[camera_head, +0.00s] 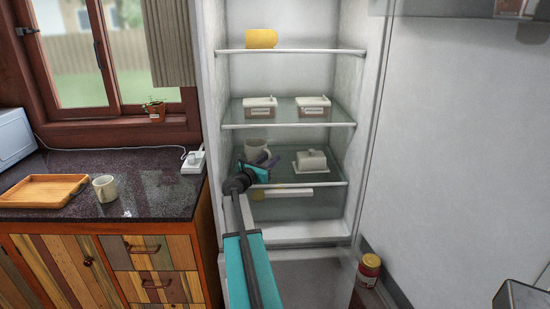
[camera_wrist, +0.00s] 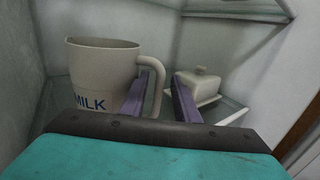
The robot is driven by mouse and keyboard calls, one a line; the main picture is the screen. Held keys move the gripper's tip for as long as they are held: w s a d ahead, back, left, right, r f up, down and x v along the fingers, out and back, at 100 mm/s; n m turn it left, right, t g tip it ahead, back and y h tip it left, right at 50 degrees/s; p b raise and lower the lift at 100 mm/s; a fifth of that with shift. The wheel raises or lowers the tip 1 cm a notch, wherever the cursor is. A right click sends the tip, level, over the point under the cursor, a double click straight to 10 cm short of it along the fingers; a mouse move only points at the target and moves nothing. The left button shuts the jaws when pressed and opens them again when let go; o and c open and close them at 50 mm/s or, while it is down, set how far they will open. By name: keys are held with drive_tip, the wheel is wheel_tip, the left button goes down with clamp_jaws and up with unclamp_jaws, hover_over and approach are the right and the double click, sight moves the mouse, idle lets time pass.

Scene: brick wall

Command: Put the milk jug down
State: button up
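The milk jug (camera_wrist: 98,72) is cream with "MILK" in blue and a handle on its right side. It stands upright in the fridge, on the shelf (camera_head: 320,184) below the two white containers, at the left; it also shows in the head view (camera_head: 256,145). My gripper (camera_wrist: 163,82) is in front of the jug's right side, with its purple fingers apart. The handle's outer part shows in the gap between the fingers, nearer the left finger. Whether a finger touches the handle I cannot tell. The gripper (camera_head: 265,160) hides the jug's lower part in the head view.
A lidded butter dish (camera_head: 312,161) stands right of the jug, close to the right finger. White labelled containers (camera_head: 260,107) are on the shelf above, and a yellow item (camera_head: 262,39) is on the top shelf. The fridge's side walls are close.

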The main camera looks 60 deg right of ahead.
drive_tip(key=a+b, duration=0.1)
drive_tip(key=a, duration=0.7)
drive_tip(key=shift+s+a, duration=0.15)
idle(0.5)
drive_tip(key=shift+f, duration=0.1)
